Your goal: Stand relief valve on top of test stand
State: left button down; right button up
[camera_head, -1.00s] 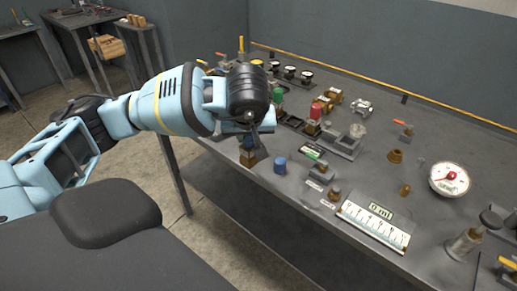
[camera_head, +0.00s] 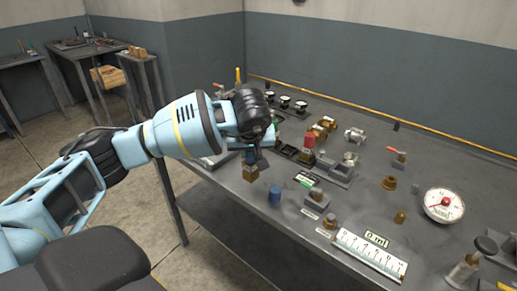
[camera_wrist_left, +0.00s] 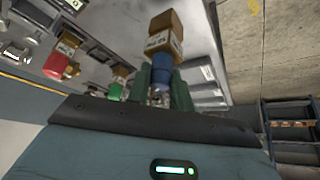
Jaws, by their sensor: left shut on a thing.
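My left gripper (camera_head: 254,158) is shut on a relief valve with a brass-brown block body (camera_head: 250,173) and a blue cap. In the left wrist view, the fingers grip the blue cap (camera_wrist_left: 162,75), and the labelled brown body (camera_wrist_left: 165,35) sticks out beyond them. In the head view, the valve hangs upright, cap up, over the bench's near left edge; I cannot tell its exact height. My right gripper is not in view.
A blue cylinder (camera_head: 275,195) stands just right of the held valve. A red-capped valve (camera_head: 309,145), a white dial gauge (camera_head: 444,204) and a scale plate marked 0 ml (camera_head: 370,254) are on the bench. Several small fittings lie between them.

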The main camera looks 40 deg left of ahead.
pick_arm(q)
jog(key=w+a, duration=0.2)
jog(key=w, duration=0.5)
jog(key=shift+a+f, duration=0.25)
jog(key=shift+f, duration=0.05)
jog(key=shift+w, duration=0.15)
jog(key=shift+w+a+f, duration=0.1)
jog(key=shift+w+f, duration=0.1)
jog(key=shift+f, duration=1.55)
jog(key=shift+f, duration=0.2)
jog(key=c, duration=1.3)
grip_release()
jog(key=shift+o, duration=0.2)
jog(key=shift+r, duration=0.1)
